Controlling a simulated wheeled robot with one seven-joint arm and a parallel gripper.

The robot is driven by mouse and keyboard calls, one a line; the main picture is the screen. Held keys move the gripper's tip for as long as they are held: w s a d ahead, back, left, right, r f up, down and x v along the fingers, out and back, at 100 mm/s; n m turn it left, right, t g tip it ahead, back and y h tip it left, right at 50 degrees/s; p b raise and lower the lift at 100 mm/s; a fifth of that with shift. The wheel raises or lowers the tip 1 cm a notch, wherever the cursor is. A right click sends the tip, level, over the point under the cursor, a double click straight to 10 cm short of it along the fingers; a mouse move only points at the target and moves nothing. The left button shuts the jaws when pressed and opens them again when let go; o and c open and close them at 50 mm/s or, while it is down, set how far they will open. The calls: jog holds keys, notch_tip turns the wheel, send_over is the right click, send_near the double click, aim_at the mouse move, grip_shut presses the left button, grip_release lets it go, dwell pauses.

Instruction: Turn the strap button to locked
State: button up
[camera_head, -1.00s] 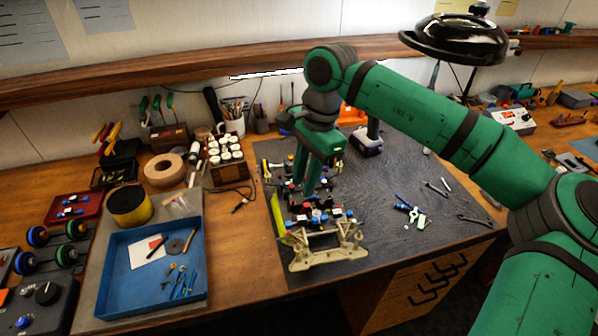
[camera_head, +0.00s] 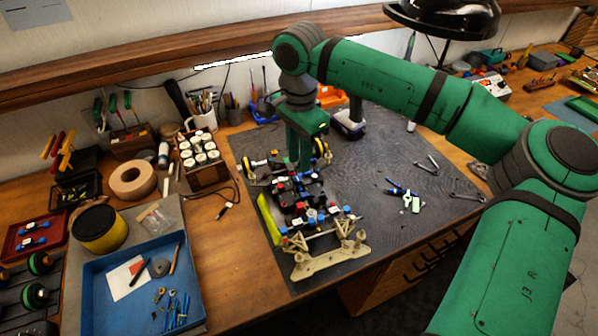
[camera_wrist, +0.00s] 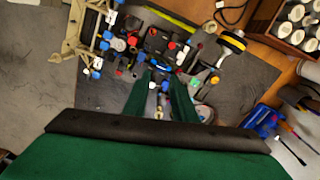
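The RC racecar chassis (camera_head: 327,262) lies on the dark mat, its cream end plate toward the near edge. Red, blue and black parts cover its middle. My gripper (camera_head: 303,168) points down over the far part of the car. In the wrist view, the two green fingers of my gripper (camera_wrist: 163,76) stand apart, with a small blue part (camera_wrist: 165,85) visible in the gap. I cannot tell whether the fingers touch it. The strap button cannot be clearly made out among the small parts, nor can its setting.
A blue tray (camera_head: 108,303) with tools stands at the left. A cordless drill (camera_head: 349,122) stands behind the car. Small tools lie on the mat (camera_head: 385,225) to the right, with clear room around them.

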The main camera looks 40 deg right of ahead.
aim_at(298, 179)
jog(key=f, duration=0.5)
jog(key=shift+a+f, duration=0.1)
jog(key=shift+a, duration=0.1)
jog(key=shift+d+f, duration=0.1)
jog(key=shift+f, duration=0.35)
jog(key=shift+w, duration=0.1)
grip_shut()
